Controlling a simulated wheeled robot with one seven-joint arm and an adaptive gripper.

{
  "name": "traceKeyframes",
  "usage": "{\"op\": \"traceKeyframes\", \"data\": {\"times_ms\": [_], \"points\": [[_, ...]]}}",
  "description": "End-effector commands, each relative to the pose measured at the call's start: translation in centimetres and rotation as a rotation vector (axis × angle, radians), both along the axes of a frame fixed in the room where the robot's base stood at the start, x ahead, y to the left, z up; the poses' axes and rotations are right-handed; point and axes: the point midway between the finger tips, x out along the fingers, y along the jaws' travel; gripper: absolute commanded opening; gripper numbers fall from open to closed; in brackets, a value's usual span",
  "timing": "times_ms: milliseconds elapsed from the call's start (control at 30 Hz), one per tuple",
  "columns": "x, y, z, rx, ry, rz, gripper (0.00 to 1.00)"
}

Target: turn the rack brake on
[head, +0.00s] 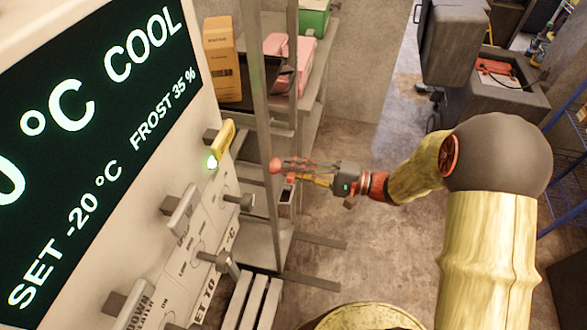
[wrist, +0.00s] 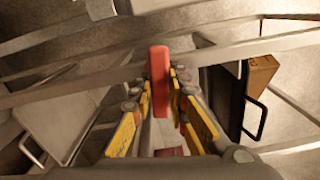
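The red brake handle (wrist: 159,80) stands between the two fingertips in the wrist view, with little or no gap on either side. In the head view its rounded red end (head: 275,165) shows beside a metal rack post. My gripper (head: 286,168) reaches in from the right at that post, with its fingertips at the red handle. In the wrist view my gripper (wrist: 160,88) has yellow-sided fingers that look closed against the handle. The handle's mount is partly hidden by the fingers and post.
The metal rack (head: 258,110) holds a cardboard box (head: 221,58), a pink bin (head: 290,58) and a green bin (head: 314,18). A control panel with grey levers (head: 183,210) and a yellow handle (head: 222,138) is at left.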

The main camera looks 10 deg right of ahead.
Motion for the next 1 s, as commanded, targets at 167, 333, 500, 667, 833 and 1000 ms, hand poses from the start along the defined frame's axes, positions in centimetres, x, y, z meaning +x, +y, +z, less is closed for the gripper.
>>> {"op": "traceKeyframes", "data": {"times_ms": [167,333,500,667,833,1000], "points": [[-0.01,-0.01,-0.05,-0.001,0.001,0.0,0.03],[-0.02,0.0,-0.07,-0.001,0.001,0.0,0.0],[-0.03,0.0,-0.08,0.0,0.004,0.0,0.0],[-0.03,0.0,-0.01,0.009,0.03,0.0,0.0],[-0.06,0.01,0.08,0.036,0.105,-0.001,0.0],[-0.07,0.0,0.18,0.08,0.226,0.0,0.0]]}}
